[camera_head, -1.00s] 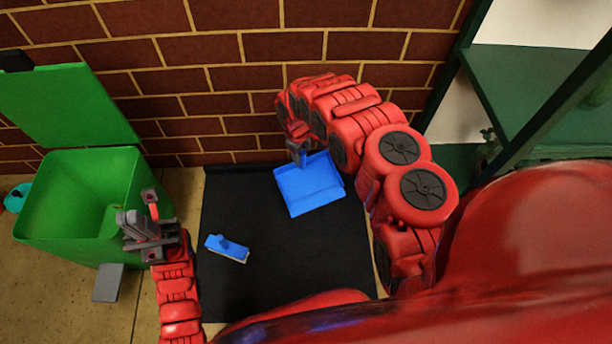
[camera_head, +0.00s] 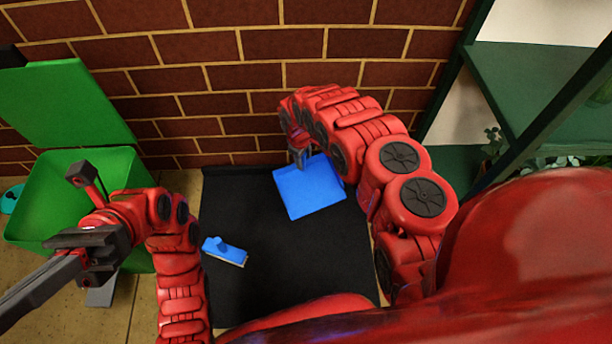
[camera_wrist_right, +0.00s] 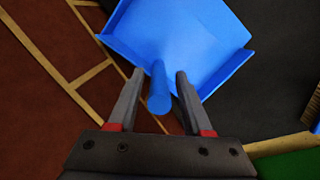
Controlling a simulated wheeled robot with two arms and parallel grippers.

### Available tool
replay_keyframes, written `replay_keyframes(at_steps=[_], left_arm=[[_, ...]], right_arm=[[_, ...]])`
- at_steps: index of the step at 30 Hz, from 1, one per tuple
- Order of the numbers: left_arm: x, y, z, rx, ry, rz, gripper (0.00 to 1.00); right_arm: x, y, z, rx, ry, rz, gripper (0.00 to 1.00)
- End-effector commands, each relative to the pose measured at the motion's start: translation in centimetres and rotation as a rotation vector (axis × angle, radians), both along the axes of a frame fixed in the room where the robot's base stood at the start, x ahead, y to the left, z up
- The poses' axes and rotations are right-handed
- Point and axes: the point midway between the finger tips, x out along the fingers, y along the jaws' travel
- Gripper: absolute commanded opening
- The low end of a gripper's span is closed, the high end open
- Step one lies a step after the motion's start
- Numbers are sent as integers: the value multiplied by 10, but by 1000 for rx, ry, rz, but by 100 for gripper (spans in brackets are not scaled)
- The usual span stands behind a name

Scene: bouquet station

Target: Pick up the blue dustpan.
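The blue dustpan (camera_head: 309,189) lies at the back of the black mat (camera_head: 290,265), near the brick wall, with its handle toward the wall. My right gripper (camera_head: 299,158) reaches down at the dustpan's handle end. In the right wrist view, the blue handle (camera_wrist_right: 159,92) stands between the two open fingers of this gripper (camera_wrist_right: 157,88), with a gap showing on each side. My left gripper (camera_head: 45,240) is at the left, in front of the green bin, with its fingers spread and nothing seen between them.
A blue brush (camera_head: 224,251) lies on the mat's left part. A green bin (camera_head: 60,190) with its lid (camera_head: 65,103) raised stands at the left. A brick wall (camera_head: 230,75) closes off the back. Green shelving (camera_head: 530,85) stands at the right. The mat's middle is clear.

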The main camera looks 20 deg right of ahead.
Motion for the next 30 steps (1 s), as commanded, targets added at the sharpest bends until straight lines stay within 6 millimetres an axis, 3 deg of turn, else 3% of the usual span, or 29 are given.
replay_keyframes(at_steps=[1,6,8,30], left_arm=[[0,0,0,0,0,0,0],[0,-1,0,2,1,0,0],[0,-1,0,2,1,0,0],[0,-1,0,3,1,-1,0]], right_arm=[[0,0,0,0,0,0,39],[0,0,0,0,0,0,8],[0,0,0,0,0,0,0],[-1,0,0,0,1,0,0]])
